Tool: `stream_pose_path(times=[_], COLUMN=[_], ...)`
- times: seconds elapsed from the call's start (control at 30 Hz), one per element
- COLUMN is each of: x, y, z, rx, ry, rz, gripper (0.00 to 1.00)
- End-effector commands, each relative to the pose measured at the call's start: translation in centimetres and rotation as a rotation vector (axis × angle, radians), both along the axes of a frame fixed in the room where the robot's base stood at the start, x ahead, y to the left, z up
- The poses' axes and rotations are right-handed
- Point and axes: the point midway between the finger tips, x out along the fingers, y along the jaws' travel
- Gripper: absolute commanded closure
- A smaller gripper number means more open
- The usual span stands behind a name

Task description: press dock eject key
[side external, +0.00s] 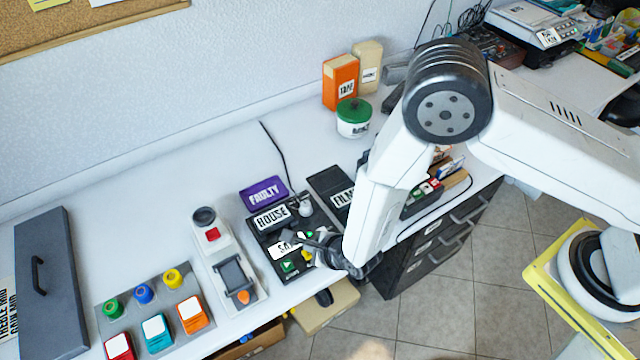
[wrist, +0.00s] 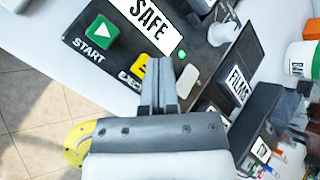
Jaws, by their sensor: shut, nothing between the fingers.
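The dark dock (side external: 262,237) lies on the white desk and carries a green START key (side external: 288,266) and a white label reading SAFE in the wrist view (wrist: 147,22). The yellow eject key (wrist: 140,68) is beside the START key (wrist: 102,34), with EJECT lettering partly covered by my fingers. My gripper (wrist: 160,64) is shut and empty, its fingertips at the right edge of the eject key. I cannot tell whether they touch it. In the side view my gripper (side external: 312,246) is low over the dock's right part and hides some of it.
A green light (wrist: 182,54) shows on the dock. A purple FAULTY sign (side external: 264,192) is behind it. A grey device (side external: 234,272) stands to its left, beside a panel of coloured knobs and keys. A dark FILMS box (side external: 328,182) is close on the right.

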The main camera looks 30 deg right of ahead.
Motion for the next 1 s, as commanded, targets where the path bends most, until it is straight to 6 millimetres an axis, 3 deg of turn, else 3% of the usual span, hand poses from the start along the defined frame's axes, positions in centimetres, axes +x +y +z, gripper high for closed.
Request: stream_pose_path(times=[0.47,1.0], x=[0.0,0.0], y=[0.0,0.0], z=[0.3,4.0], rx=[0.001,0.001], ry=[0.000,-0.001], rz=[-0.001,-0.001], gripper=[1.00,1.00])
